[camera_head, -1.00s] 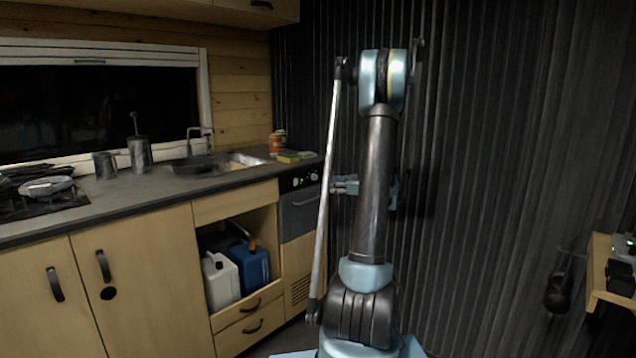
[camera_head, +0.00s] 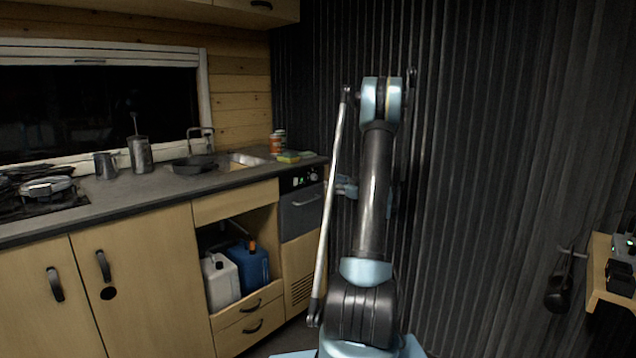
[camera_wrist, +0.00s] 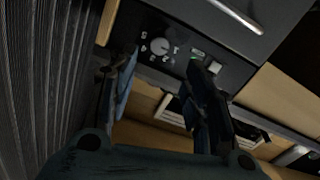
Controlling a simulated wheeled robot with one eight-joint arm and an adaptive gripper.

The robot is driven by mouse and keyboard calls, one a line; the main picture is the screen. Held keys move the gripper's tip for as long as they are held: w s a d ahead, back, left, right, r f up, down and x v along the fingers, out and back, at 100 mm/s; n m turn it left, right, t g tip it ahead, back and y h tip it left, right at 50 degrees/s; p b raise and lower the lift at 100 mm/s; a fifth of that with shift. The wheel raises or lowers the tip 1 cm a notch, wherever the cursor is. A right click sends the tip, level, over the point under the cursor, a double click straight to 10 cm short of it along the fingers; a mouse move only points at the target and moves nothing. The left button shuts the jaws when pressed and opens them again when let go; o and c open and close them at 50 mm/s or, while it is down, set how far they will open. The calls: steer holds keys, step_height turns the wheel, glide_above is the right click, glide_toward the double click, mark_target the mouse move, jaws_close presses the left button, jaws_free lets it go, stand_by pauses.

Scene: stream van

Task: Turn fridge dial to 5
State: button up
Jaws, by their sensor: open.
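The fridge dial (camera_wrist: 160,46) is a small round grey knob on a black control panel, with white numbers around it, in the wrist view. The 5 is at its upper left and the 1 at its right; I cannot tell clearly where its pointer stands. In the head view the dial (camera_head: 313,177) is tiny, at the top of the fridge front (camera_head: 300,208). My gripper (camera_wrist: 165,66) is open and empty, with one finger on each side below the dial, apart from it. In the head view my gripper (camera_head: 346,187) is partly hidden behind my arm, just right of the panel.
The fridge handle (camera_wrist: 237,16) crosses the wrist view's top. The counter edge (camera_head: 250,177) overhangs the panel. A dark corrugated wall (camera_head: 470,150) stands close on the right.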

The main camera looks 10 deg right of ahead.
mark_target(316, 177)
steer(key=x, duration=1)
steer(key=shift+w+a, duration=0.1)
steer(key=shift+w, duration=0.05)
steer(key=c, duration=1.1)
